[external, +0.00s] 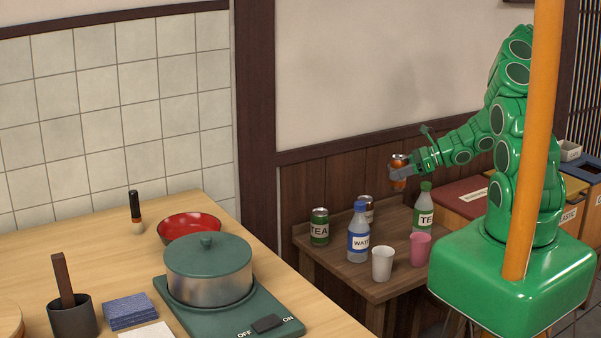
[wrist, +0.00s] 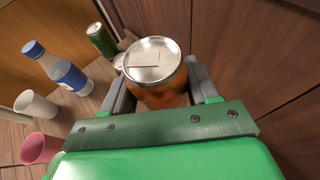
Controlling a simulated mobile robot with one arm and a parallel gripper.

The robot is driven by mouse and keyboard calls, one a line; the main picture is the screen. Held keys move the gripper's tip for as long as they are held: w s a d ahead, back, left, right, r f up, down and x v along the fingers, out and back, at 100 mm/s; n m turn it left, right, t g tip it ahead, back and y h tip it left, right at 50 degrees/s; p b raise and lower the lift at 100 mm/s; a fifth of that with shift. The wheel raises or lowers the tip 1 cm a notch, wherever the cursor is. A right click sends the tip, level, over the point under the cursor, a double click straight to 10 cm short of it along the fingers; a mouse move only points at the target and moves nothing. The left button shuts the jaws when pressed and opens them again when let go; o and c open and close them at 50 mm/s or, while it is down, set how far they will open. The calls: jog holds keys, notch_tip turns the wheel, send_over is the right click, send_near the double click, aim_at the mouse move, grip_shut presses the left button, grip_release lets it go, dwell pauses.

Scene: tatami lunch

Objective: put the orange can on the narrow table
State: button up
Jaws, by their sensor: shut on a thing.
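The orange can (external: 398,183) is upright in my gripper (external: 400,172), held in the air above the back of the narrow table (external: 350,271). In the wrist view the can's silver top (wrist: 153,58) and part of its orange side show between the two grey fingers of my gripper (wrist: 158,84), which are shut on it. The narrow table is dark wood and stands against the panelled wall.
On the narrow table stand a green tea can (external: 319,229), a blue-capped water bottle (external: 359,236), another can (external: 367,205), a green tea bottle (external: 424,210), a white cup (external: 382,264) and a pink cup (external: 420,249). An orange post (external: 535,150) crosses the external view.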

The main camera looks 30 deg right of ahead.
jog(key=shift+f, duration=5.05)
jog(key=shift+f, duration=0.15)
jog(key=o, duration=1)
jog(key=shift+d+r, duration=0.1)
jog(key=shift+r, duration=0.1)
jog(key=shift+v, duration=5.9)
jog(key=shift+o, duration=0.2)
